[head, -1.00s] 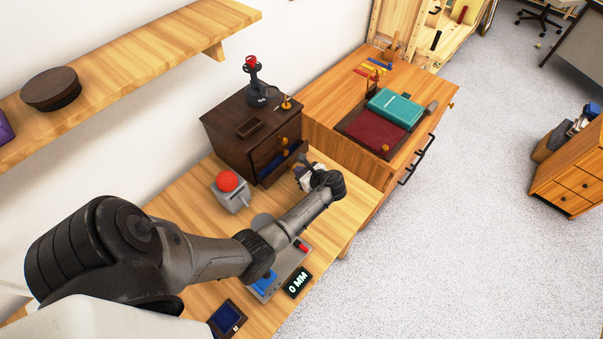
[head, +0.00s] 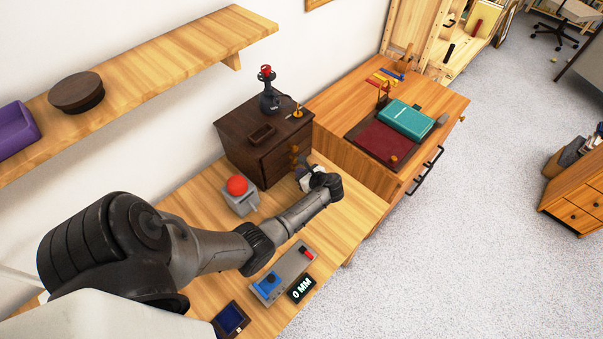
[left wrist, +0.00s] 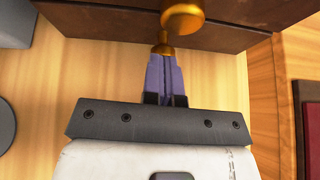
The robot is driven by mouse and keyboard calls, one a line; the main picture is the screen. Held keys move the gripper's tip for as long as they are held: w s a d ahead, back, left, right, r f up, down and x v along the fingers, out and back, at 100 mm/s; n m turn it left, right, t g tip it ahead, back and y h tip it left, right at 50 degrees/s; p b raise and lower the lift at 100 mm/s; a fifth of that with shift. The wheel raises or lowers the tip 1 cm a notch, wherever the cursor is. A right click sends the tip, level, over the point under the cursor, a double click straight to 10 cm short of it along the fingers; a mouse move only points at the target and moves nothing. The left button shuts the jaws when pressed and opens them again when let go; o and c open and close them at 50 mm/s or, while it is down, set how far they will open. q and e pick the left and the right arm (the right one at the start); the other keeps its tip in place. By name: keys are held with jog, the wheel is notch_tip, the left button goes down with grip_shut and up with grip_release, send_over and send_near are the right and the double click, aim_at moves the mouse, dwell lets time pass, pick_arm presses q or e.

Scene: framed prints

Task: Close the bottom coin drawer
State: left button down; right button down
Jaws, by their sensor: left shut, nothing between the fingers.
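The dark brown coin cabinet (head: 240,140) stands on the wooden table against the wall. Its bottom drawer (head: 277,167) looks flush with the cabinet front, with no open interior showing; my gripper hides part of it. My left gripper (head: 301,174) is at the cabinet front, shut with nothing held. In the left wrist view its purple fingers (left wrist: 164,62) are together and point at the lower gold knob (left wrist: 163,49), at or very near it. A second gold knob (left wrist: 183,18) is above it. My right gripper is out of view.
A red button on a grey box (head: 238,193) stands left of the gripper. A grey control panel (head: 285,272) and a "0 MM" display (head: 301,289) lie nearer. A wooden dresser (head: 345,160) with a teal book (head: 407,120) stands at the right.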

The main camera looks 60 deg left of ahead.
pick_arm(q)
jog(key=d, duration=0.1)
jog(key=w+d+p, duration=0.1)
jog(key=d, duration=0.2)
jog(key=shift+w+d+r, duration=0.2)
jog(key=shift+d+r, duration=0.1)
jog(key=shift+d, duration=0.05)
jog(key=p+v, duration=0.1)
jog(key=v, duration=0.8)
